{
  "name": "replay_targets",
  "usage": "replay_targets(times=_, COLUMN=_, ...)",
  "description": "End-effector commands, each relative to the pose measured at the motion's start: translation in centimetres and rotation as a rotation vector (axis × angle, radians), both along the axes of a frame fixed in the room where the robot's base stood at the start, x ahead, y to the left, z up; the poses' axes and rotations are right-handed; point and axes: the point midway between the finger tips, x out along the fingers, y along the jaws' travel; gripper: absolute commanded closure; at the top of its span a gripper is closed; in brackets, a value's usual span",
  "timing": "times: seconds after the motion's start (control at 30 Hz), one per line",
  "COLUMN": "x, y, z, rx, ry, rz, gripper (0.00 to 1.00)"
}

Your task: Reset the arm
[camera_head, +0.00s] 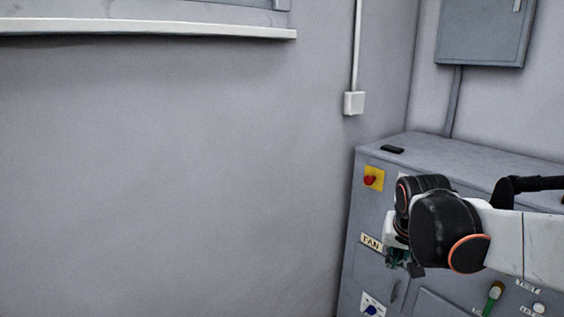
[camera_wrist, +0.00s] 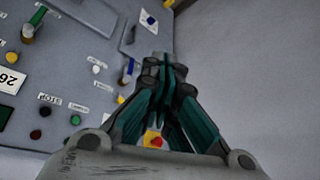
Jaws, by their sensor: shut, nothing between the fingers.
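My gripper (camera_wrist: 164,62) is in the middle of the wrist view, its dark green fingers together with nothing between them. In the head view my gripper (camera_head: 404,262) shows small and partly hidden at the end of my arm, in front of the grey control cabinet (camera_head: 470,160). My arm comes in from the right edge of the head view. I cannot tell how far the gripper is from the cabinet face.
The cabinet carries a red knob on a yellow plate (camera_head: 373,178), a FAN label (camera_head: 371,242), a blue switch (camera_head: 371,310) and a green-handled lever (camera_head: 493,297). A small black object (camera_head: 392,149) lies on top. A wall box (camera_head: 485,32) hangs above. The left wall is bare below the ledge.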

Motion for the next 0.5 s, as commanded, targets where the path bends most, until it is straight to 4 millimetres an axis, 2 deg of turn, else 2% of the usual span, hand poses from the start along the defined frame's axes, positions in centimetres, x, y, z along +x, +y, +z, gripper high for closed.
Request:
replay_targets(times=0.03, x=-1.7, y=0.5, z=0.4, rx=-0.003, ry=-0.006, rz=0.023, gripper=1.00)
replay_targets(times=0.23, x=-7.3, y=2.5, z=1.2, rx=-0.018, ry=-0.036, rz=0.122, gripper=1.00)
replay_targets(times=0.5, x=-14.4, y=4.7, z=0.4, rx=-0.043, ry=-0.081, rz=0.250, gripper=1.00)
